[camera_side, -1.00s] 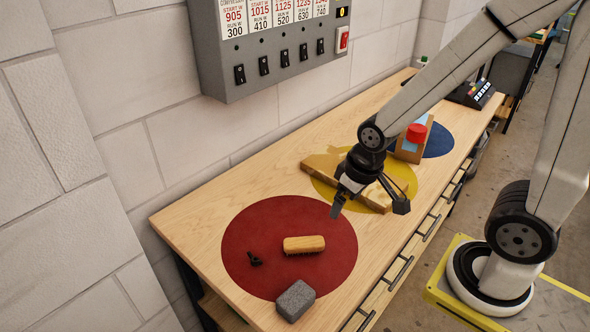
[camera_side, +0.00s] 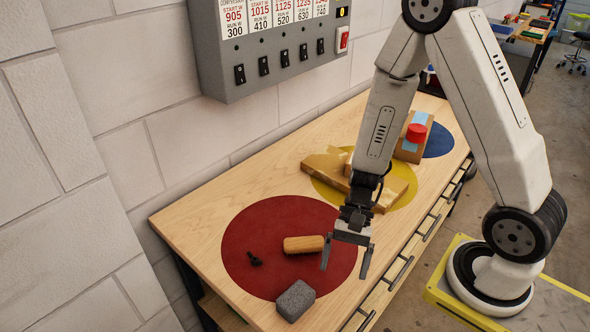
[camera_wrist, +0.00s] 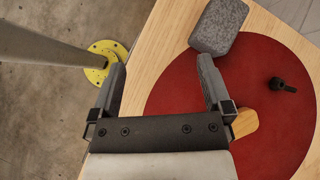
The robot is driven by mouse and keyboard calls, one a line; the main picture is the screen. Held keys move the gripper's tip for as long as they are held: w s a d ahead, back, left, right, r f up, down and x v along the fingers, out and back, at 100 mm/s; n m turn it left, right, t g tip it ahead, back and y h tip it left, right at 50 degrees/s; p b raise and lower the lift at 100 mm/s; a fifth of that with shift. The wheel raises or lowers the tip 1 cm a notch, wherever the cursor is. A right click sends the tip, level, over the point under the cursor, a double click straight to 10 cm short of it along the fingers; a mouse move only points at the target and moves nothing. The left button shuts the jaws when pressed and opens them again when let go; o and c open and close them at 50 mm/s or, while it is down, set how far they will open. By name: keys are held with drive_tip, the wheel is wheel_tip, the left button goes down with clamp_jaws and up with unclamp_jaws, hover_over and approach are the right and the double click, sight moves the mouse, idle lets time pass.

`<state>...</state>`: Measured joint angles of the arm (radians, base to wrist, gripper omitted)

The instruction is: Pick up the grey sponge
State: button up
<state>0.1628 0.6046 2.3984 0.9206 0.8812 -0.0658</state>
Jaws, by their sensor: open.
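The grey sponge (camera_side: 295,300) is a speckled block lying on the bench at the front edge of the red circle. In the wrist view the sponge (camera_wrist: 218,26) is at the top, ahead of the right fingertip and apart from it. My gripper (camera_side: 345,260) is open and empty, above the right part of the red circle near the bench's front edge. In the side view it is up and to the right of the sponge. The wrist view also shows my gripper (camera_wrist: 162,78) with its fingers spread wide and nothing between them.
A wooden brush (camera_side: 303,244) and a small black bolt-like part (camera_side: 255,260) lie on the red circle (camera_side: 245,225). Cardboard pieces (camera_side: 325,167) lie on the yellow circle. A switch box (camera_side: 285,45) hangs on the wall.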

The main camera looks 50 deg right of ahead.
sight(283, 315)
drive_tip(key=m+t+y, duration=0.1)
drive_tip(key=m, duration=0.1)
drive_tip(key=w+a+f+m+y, duration=0.1)
drive_tip(key=w+a+f+m+t+y, duration=0.1)
drive_tip(key=m+y, duration=0.1)
drive_tip(key=shift+w+a+m+t, duration=0.15)
drive_tip(key=shift+w+m+t, duration=0.1)
drive_tip(key=shift+m+t, duration=0.05)
drive_tip(key=shift+w+a+f+m+t+y, duration=0.1)
drive_tip(key=shift+w+f+m+t+y, duration=0.4)
drive_tip(key=shift+w+m+t, duration=0.4)
drive_tip(key=shift+s, duration=0.25)
drive_tip(key=shift+x, duration=1.3)
drive_tip(key=shift+a, duration=0.15)
drive_tip(key=shift+x, duration=2.45)
drive_tip(key=c, duration=1.2)
drive_tip(key=shift+o, duration=0.2)
